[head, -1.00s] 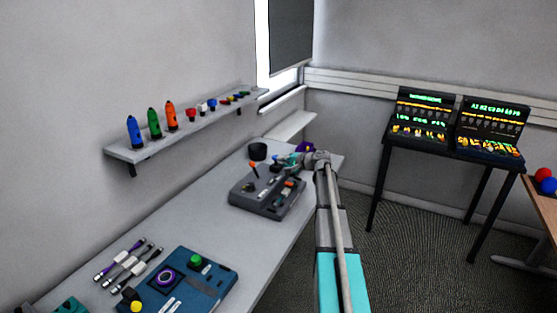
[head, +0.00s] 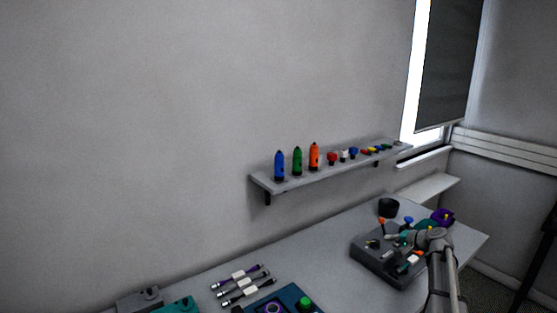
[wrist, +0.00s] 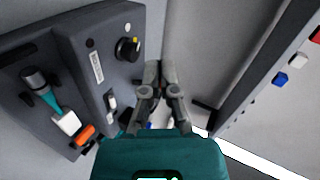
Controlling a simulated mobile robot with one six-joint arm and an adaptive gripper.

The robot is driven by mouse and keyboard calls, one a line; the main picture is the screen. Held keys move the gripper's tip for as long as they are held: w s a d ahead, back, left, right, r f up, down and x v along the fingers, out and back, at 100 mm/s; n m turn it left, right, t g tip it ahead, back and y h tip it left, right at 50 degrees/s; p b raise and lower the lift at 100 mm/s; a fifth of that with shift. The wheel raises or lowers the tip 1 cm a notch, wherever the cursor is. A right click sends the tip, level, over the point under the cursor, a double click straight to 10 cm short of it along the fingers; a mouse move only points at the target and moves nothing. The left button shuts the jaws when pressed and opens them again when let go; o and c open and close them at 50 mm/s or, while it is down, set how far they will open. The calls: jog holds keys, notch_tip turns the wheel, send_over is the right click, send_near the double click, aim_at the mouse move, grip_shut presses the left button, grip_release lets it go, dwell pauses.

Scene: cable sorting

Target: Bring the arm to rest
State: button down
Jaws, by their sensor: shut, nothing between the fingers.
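My arm (head: 444,275) reaches up from the lower right in the head view, with its end over the dark grey control box (head: 375,262). In the wrist view my gripper (wrist: 160,70) has its two grey fingers together, with nothing held. It is beside the edge of the control box (wrist: 85,45), over the pale table top. I cannot tell from these frames how high the gripper is above the table.
A wall shelf (head: 290,184) holds blue, green and orange bottle-shaped things and several small coloured pieces. A black cup (head: 388,207) stands behind the box. Several cables (head: 240,283) lie near a blue panel (head: 288,298). The middle of the table (head: 310,255) is clear.

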jog(key=s+a+f+n+g+h, duration=0.1)
jog(key=s+a+f+n+g, duration=0.1)
jog(key=s+a, duration=0.4)
jog(key=s+a+f+n+g+h, duration=0.1)
jog(key=s+a+f+n+g, duration=0.1)
jog(key=s+a, duration=0.5)
jog(key=s+a+f+n+g+h, duration=0.1)
jog(key=s+a+f+n+g, duration=0.2)
jog(key=s+a, duration=0.4)
jog(key=shift+s+a+f+g+h, duration=0.1)
jog(key=shift+a+f+g+h, duration=0.1)
jog(key=shift+a+f+g, duration=0.25)
jog(key=shift+s+a+f+g+h, duration=0.1)
jog(key=shift+a+f+g+h, duration=0.15)
jog(key=shift+f, duration=0.25)
jog(key=s+h, duration=0.1)
jog(key=s, duration=0.1)
jog(key=s+a+n+g, duration=0.1)
jog(key=s, duration=0.2)
jog(key=s+a+f+n+h, duration=0.1)
jog(key=s, duration=0.2)
jog(key=shift+s+a+g+h, duration=0.1)
jog(key=shift+s+g+h, duration=0.05)
jog(key=shift+g+h, duration=0.25)
jog(key=shift+s+h, duration=0.25)
jog(key=shift+s, duration=0.3)
